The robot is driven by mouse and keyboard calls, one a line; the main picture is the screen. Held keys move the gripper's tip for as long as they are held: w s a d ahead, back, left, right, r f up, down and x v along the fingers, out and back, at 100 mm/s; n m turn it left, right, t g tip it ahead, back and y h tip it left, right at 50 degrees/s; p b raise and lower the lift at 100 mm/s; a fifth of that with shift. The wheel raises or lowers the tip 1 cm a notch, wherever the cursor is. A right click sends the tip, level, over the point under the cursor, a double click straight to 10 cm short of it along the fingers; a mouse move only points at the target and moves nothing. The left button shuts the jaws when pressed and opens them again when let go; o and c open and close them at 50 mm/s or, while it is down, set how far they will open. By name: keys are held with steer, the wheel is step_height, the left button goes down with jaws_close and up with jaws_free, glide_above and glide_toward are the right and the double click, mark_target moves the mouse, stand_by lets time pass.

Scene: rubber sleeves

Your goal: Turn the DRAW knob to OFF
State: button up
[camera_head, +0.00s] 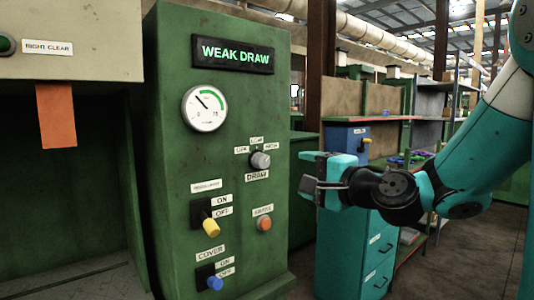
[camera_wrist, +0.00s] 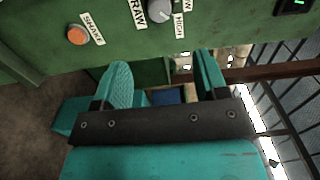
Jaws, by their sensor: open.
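The DRAW knob (camera_head: 260,160) is a grey knob on the front of the green cabinet (camera_head: 160,130), with LOW and HIGH labels around it and a DRAW label below. Its exact pointer setting is too small to tell. In the wrist view the knob (camera_wrist: 160,11) is at the top edge, beyond the fingertips. My gripper (camera_head: 318,180) is to the right of the knob and apart from the panel. In the wrist view my gripper (camera_wrist: 163,78) has its two teal fingers spread with nothing between them.
A lit WEAK DRAW sign (camera_head: 235,54) and a gauge (camera_head: 204,108) are above the knob. Below are an orange button (camera_head: 264,224), a yellow-tipped switch (camera_head: 211,227) and a blue-tipped switch (camera_head: 215,283). A teal drawer unit (camera_head: 378,262) stands behind my gripper.

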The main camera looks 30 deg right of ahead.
mark_target(265, 163)
steer(key=p+x, duration=1)
steer(key=x, duration=0.2)
steer(key=shift+w+a+r, duration=0.1)
steer(key=shift+w, duration=0.3)
steer(key=shift+w+a+p, duration=0.1)
steer(key=shift+w+p, duration=0.2)
steer(key=shift+w, duration=0.15)
steer(key=shift+f, duration=0.2)
steer(key=c, duration=0.9)
